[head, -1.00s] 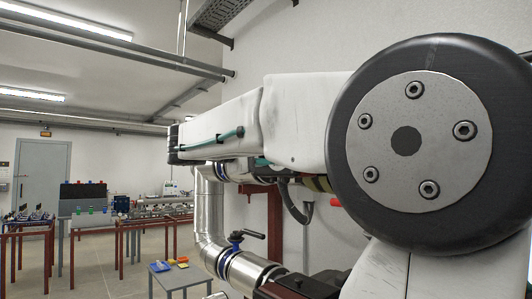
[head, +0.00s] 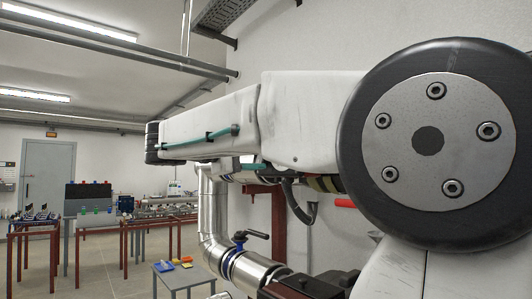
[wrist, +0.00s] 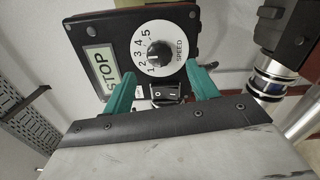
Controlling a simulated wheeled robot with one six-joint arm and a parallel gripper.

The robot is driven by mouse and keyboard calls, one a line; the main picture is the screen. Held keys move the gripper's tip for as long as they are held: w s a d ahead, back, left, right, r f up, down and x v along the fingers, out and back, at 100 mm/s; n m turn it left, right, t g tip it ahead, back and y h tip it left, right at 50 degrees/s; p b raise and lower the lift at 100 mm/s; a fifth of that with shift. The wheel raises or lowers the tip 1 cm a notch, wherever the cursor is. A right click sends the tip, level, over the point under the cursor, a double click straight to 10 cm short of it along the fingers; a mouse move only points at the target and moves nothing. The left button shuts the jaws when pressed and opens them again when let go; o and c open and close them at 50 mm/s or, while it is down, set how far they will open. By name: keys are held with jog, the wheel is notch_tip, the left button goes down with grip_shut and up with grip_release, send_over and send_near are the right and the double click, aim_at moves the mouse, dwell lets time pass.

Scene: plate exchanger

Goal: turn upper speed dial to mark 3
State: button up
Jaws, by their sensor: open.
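The speed dial (wrist: 160,53) shows in the wrist view: a black knob on a round white scale marked 1 to 5, with "SPEED" on its right side. It is on a black control box (wrist: 188,20). I cannot tell for certain which mark the knob points at. My gripper (wrist: 160,72) has two green fingers, spread wide apart and empty. The fingertips are below the dial in the picture, one toward each side, and the knob is not between them. Only one speed dial is in view. The head view does not show the dial or the fingers.
A display reading "STOP" (wrist: 100,70) is left of the dial, and a black rocker switch (wrist: 166,94) is below it between the fingers. In the head view, a metal pipe with a blue-collared valve (head: 240,255) stands below my arm.

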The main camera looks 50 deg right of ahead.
jog(key=v, duration=0.3)
jog(key=shift+d, duration=0.1)
dwell(0.4)
jog(key=s+a+f+n+t+y, duration=0.1)
jog(key=a+f+t+y, duration=0.15)
jog(key=f, duration=0.75)
jog(key=a+f+n+t+y, duration=0.1)
jog(key=f+y, duration=0.3)
jog(key=f, duration=0.5)
jog(key=s+a+f+t+y, duration=0.1)
jog(key=s+a+f+y, duration=0.4)
jog(key=s+a+f, duration=0.2)
jog(key=s+a+f+m+t+y, duration=0.1)
jog(key=s+a+f+y, duration=0.5)
jog(key=a+f, duration=0.5)
jog(key=shift+s+a+f, duration=0.25)
jog(key=shift+s+f, duration=0.15)
jog(key=shift+f, duration=0.5)
